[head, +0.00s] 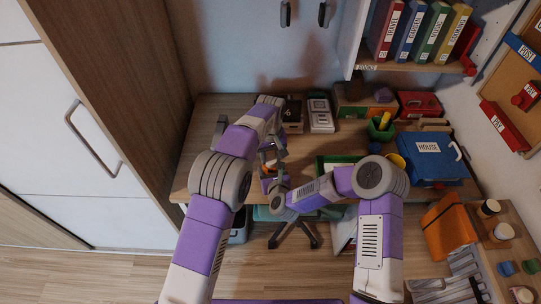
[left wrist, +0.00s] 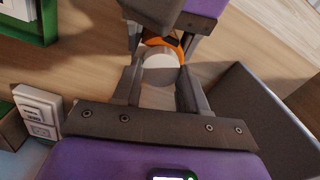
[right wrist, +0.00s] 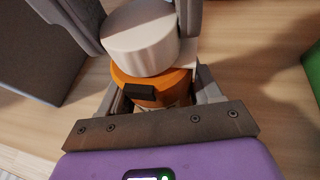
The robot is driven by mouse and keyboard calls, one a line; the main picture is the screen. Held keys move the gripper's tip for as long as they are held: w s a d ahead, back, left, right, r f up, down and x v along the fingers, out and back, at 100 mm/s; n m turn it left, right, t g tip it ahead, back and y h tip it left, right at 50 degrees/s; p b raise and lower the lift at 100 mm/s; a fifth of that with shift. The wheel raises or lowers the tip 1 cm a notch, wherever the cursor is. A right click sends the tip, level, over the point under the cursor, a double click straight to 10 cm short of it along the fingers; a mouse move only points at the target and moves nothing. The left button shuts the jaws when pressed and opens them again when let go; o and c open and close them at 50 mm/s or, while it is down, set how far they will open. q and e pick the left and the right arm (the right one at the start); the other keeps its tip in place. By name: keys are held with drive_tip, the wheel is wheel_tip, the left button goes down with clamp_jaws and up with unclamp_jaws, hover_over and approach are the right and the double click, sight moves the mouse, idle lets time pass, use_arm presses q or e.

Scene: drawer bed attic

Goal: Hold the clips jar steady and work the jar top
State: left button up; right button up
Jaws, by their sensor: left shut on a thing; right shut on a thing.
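The clips jar has an orange body (right wrist: 150,82) with a dark patch on its side. Its white round jar top (right wrist: 140,40) sits on the narrower end, and it also shows in the left wrist view (left wrist: 160,66). My right gripper (right wrist: 157,94) is shut on the orange body. My left gripper (left wrist: 158,78) is shut around the white top from the opposite side. The two grippers face each other over the desk (head: 215,125). In the head view the jar is mostly hidden between them. Whether the top is loose cannot be told.
A green tray (head: 320,167) lies to the right on the desk. A blue box marked HOUSE (head: 430,165), a red box (head: 418,103) and a green cup (head: 380,132) stand further right.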

sight(270, 159)
idle(0.4)
use_arm(q)
drive_tip(key=o, duration=1.1)
drive_tip(key=shift+r, duration=0.1)
wheel_tip(270, 159, up, 12)
drive_tip(key=shift+f, duration=0.1)
use_arm(e)
drive_tip(key=o, duration=1.2)
